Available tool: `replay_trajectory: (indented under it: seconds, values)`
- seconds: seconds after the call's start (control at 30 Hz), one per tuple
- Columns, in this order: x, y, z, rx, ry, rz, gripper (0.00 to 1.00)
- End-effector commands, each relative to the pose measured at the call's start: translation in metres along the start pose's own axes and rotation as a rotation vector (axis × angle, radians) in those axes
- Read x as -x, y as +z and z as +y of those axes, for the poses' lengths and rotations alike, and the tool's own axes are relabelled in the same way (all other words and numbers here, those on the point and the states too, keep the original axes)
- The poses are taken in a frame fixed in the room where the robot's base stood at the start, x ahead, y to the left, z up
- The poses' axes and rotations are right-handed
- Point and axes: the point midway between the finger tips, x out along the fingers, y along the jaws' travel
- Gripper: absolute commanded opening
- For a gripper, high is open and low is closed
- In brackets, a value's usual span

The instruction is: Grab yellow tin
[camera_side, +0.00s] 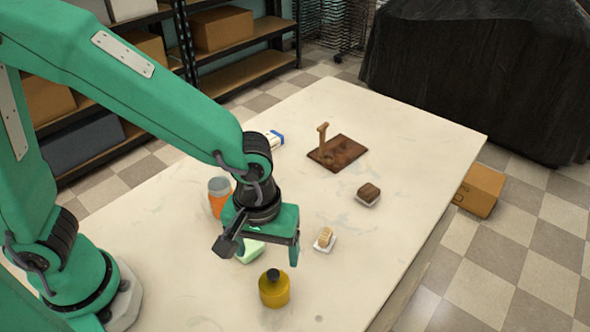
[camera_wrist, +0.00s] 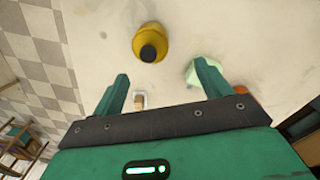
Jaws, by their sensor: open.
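The yellow tin (camera_side: 274,291) is a short round container with a dark cap, standing upright on the table near its front. In the wrist view the yellow tin (camera_wrist: 151,42) lies beyond the fingertips, near the top of the picture. My gripper (camera_side: 266,245) is open and empty, above the table and behind the tin in the side view. In the wrist view my gripper (camera_wrist: 162,75) shows its two fingers spread wide, with the tin apart from both. A pale green item (camera_side: 250,250) is partly hidden by my gripper in the side view.
An orange jar (camera_side: 218,195) stands left of my gripper. A small dish with a light block (camera_side: 325,239) and a dish with a brown block (camera_side: 368,194) lie to the right. A brown board (camera_side: 338,154) with a wooden upright is farther back. The table's right side is clear.

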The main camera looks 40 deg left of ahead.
Motion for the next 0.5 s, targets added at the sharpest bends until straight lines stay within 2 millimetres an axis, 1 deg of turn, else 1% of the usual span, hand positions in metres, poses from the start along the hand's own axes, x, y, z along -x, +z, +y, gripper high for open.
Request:
replay_trajectory:
  seconds: [0.03,0.1,0.2,0.5]
  values:
    - [-0.006,0.006,0.004,0.007,-0.013,-0.006,0.77]
    - [-0.012,0.011,0.007,0.022,-0.024,-0.010,0.77]
    - [-0.017,0.015,0.009,0.034,-0.032,-0.013,0.77]
    - [-0.022,0.016,0.010,0.038,-0.034,-0.013,0.77]
